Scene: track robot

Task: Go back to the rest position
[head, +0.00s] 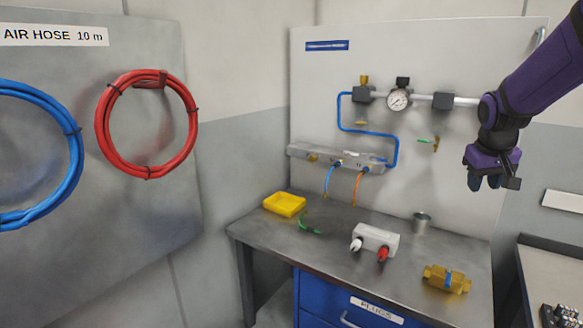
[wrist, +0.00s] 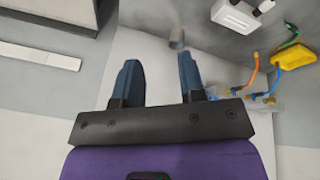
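My gripper (head: 486,183) hangs at the end of my purple arm on the right of the head view, in the air in front of the panel and above the right part of the workbench. In the wrist view my gripper (wrist: 160,88) shows two dark blue fingers spread apart with nothing between them. A small metal cup (wrist: 177,40) shows beyond the fingertips; in the head view the cup (head: 421,222) stands on the bench, apart from the gripper.
The panel behind holds a gauge (head: 398,99), a pipe and a manifold (head: 335,157). Red (head: 103,125) and blue hoses hang left.

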